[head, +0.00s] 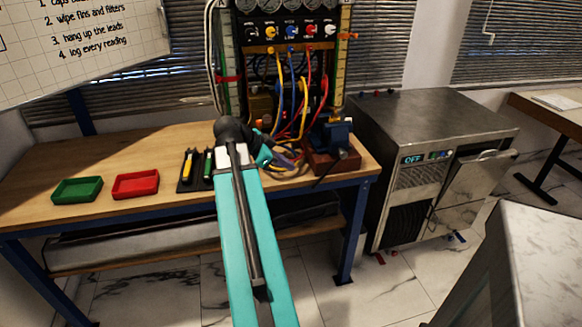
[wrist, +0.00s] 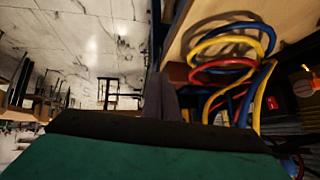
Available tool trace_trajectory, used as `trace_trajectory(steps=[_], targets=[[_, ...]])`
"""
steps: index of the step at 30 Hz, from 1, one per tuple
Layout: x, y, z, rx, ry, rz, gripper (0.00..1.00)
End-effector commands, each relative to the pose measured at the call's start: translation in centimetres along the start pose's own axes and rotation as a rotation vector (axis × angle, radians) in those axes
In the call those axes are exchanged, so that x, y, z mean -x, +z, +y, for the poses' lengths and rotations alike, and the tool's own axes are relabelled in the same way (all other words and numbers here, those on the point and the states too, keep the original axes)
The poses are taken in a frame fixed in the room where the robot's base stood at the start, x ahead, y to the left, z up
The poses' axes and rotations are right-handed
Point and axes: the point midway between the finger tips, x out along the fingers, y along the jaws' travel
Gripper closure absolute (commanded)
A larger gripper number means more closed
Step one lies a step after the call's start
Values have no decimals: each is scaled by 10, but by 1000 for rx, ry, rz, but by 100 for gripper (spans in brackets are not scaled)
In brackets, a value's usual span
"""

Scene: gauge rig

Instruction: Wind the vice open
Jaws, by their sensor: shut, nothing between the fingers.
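The vice (head: 336,134) is blue and stands on a reddish-brown block (head: 320,162) at the bench's right front corner. A thin dark bar, which looks like its handle (head: 326,170), slants down at its front. The gap between its jaws is too small to make out. My gripper (head: 292,163) is just left of the vice, apart from the handle as far as I can tell. Its grey-purple fingers show end-on in the wrist view (wrist: 161,98), shut and empty. I cannot make out the vice in the wrist view.
Yellow, red and blue cables (wrist: 232,60) hang close beside my fingers, from the gauge panel (head: 290,30). A dark holder (head: 196,170) with pens, a red tray (head: 135,185) and a green tray (head: 77,189) sit left on the bench (head: 130,145). A steel cabinet (head: 430,115) stands right.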

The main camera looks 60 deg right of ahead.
Motion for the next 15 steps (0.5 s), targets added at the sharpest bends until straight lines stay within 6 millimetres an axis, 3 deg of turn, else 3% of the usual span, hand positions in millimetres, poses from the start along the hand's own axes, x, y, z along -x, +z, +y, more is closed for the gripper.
trace_trajectory(steps=[7, 11, 15], targets=[[1, 0, 0, 0, 0, 0, 100], [0, 2, 0, 4, 0, -2, 84], [-1, 16, -1, 42, -3, -15, 84]])
